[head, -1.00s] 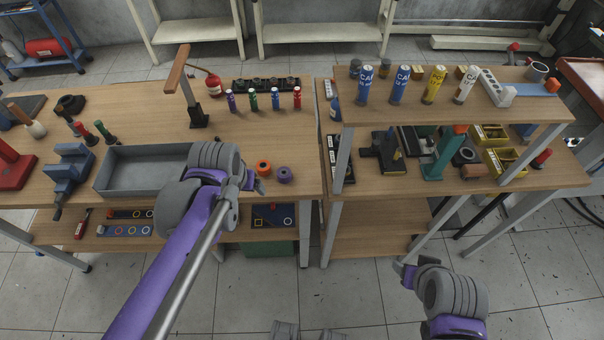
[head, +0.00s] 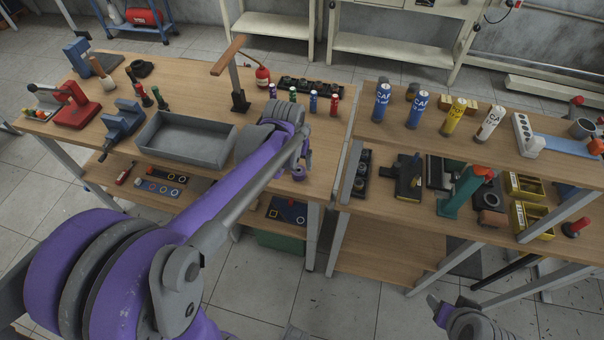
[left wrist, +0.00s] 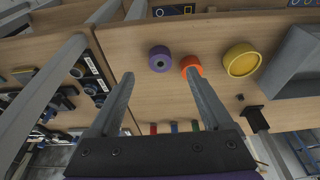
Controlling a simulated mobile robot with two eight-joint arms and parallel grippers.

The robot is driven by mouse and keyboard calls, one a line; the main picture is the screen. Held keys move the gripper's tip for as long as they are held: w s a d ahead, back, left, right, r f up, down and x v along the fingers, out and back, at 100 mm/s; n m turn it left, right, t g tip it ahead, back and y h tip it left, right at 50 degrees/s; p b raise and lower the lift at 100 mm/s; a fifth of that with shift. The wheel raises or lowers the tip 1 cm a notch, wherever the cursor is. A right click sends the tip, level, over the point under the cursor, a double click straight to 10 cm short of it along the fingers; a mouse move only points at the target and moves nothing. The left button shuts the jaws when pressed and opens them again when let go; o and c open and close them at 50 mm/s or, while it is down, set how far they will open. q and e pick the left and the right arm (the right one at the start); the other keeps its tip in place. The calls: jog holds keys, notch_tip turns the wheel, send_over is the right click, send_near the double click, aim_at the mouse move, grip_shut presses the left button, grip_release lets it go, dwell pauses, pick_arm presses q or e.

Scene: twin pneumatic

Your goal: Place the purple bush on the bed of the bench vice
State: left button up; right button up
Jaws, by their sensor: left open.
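The purple bush (left wrist: 160,59) stands on the wooden bench top in the left wrist view, its dark bore facing up. In the head view, small purple (head: 299,177) shows beside my left wrist, partly covered. My left gripper (left wrist: 158,76) is open and empty, its fingertips spread on either side of the line to the bush. Contact cannot be told. The blue bench vice (head: 123,120) stands at the left of the bench, beside the grey tray; its bed is too small to make out. My right gripper (head: 436,305) is low at the right, away from the benches; its jaw state is unclear.
An orange ring (left wrist: 191,66) stands close beside the bush, near one finger, with a yellow round part (left wrist: 242,60) beyond. The grey tray (head: 187,139) lies between vice and bush. Small bottles (head: 312,102) and a lamp-like post (head: 239,98) stand behind.

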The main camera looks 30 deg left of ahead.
aim_at(298, 170)
pick_arm(q)
jog(key=x, duration=0.3)
jog(key=shift+a+f, duration=0.1)
jog(key=shift+f, duration=0.05)
jog(key=shift+w+x, duration=0.2)
jog(key=shift+x, duration=1.15)
jog(key=shift+w+x, duration=0.25)
jog(key=shift+x, duration=1.1)
jog(key=shift+c, duration=0.3)
grip_shut()
